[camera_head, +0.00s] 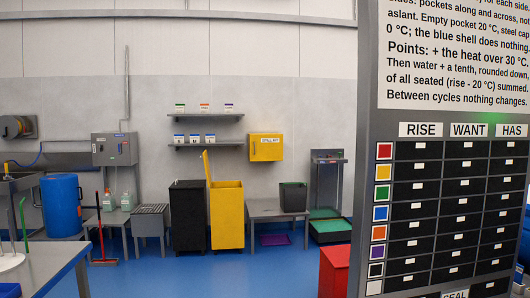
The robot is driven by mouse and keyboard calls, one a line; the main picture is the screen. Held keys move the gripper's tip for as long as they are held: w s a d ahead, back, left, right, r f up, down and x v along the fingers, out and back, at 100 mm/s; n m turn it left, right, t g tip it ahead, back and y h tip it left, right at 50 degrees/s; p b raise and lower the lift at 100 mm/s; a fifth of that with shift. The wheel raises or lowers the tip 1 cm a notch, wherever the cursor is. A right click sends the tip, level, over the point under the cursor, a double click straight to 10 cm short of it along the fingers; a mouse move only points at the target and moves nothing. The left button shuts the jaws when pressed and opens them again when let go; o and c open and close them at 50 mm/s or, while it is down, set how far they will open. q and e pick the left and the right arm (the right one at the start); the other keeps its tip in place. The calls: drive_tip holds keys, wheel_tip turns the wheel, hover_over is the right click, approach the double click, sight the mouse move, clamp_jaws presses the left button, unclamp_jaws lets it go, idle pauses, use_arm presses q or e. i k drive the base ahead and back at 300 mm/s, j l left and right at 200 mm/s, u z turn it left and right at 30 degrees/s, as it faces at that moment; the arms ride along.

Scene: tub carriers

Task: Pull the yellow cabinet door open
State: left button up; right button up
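A small yellow cabinet (266,151) hangs on the back wall, right of the two shelves. It has a small white label with dark text that looks like "SPILL KIT". Its front looks flat and closed; the handle is too small to make out. Neither of my grippers shows in the head view.
Below the cabinet stand a grey table (262,212) with a dark bin (293,197), and a yellow bin (226,216) with its lid raised. A large board (440,120) blocks the right. Blue floor lies between.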

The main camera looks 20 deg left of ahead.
sight(263, 148)
drive_tip(key=i+j+u, duration=0.45)
drive_tip(key=i+u, duration=0.15)
drive_tip(key=i, duration=0.15)
drive_tip(key=i+u, duration=0.45)
drive_tip(key=i, duration=4.2)
